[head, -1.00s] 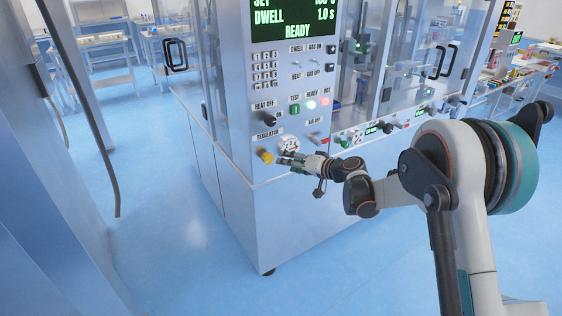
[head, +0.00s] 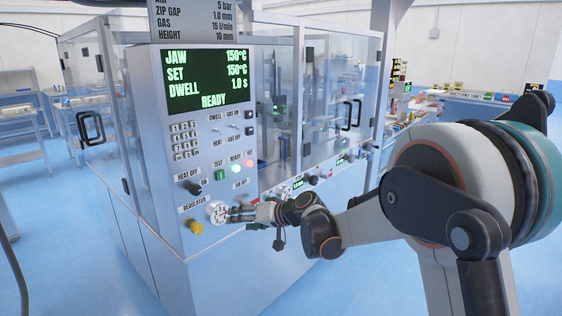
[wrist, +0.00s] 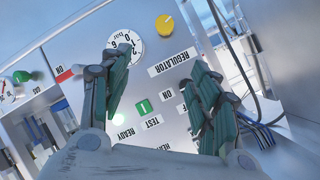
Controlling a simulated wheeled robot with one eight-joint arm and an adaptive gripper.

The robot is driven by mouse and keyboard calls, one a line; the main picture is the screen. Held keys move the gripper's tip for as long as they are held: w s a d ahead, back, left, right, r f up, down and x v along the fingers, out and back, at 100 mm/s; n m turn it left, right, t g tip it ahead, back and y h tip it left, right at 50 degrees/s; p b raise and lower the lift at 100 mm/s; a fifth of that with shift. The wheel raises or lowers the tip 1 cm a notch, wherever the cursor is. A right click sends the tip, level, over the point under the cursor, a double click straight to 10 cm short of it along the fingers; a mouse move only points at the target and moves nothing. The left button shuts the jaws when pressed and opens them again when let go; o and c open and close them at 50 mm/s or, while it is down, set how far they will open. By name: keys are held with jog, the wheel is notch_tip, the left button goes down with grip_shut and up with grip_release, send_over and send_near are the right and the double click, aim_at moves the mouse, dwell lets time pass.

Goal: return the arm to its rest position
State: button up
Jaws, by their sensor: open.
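My gripper (head: 236,212) reaches out in front of the machine's control panel (head: 222,150), close to the round pressure gauge (head: 217,211). In the wrist view my gripper (wrist: 165,90) has its two green-padded fingers spread wide with nothing between them. Past the fingers are the gauge (wrist: 126,44), the yellow regulator knob (wrist: 165,24) and the green test button (wrist: 142,107). The regulator knob also shows in the head view (head: 195,227), below and left of the gauge. I cannot tell whether a fingertip touches the panel. My arm comes in from the right.
The display (head: 207,78) reads jaw 150°C, set 150°C, dwell 1.0 s, READY. Clear guard doors with black handles (head: 352,114) stand right of the panel. A shelf with goods (head: 440,100) is at the back right. Blue floor (head: 90,240) is open at the left.

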jog(key=s+d+r+m+h, duration=0.1)
jog(key=s+d+r+h, duration=0.25)
jog(key=s+d, duration=0.45)
jog(key=s+d+r+h, duration=0.2)
jog(key=s+d+r, duration=0.2)
jog(key=s+d, duration=0.45)
jog(key=s+d+f+m+h, duration=0.1)
jog(key=s+d+f+h, duration=0.1)
jog(key=s+d, duration=0.6)
jog(key=s+d+f+m+h, duration=0.1)
jog(key=s+d+f+h, duration=0.1)
jog(key=s+d, duration=0.6)
jog(key=s+h, duration=0.1)
jog(key=s, duration=0.4)
jog(key=shift+s+d+f+t, duration=0.15)
jog(key=shift+s+d+t, duration=0.1)
jog(key=shift+d+t, duration=0.05)
jog(key=shift+h, duration=0.25)
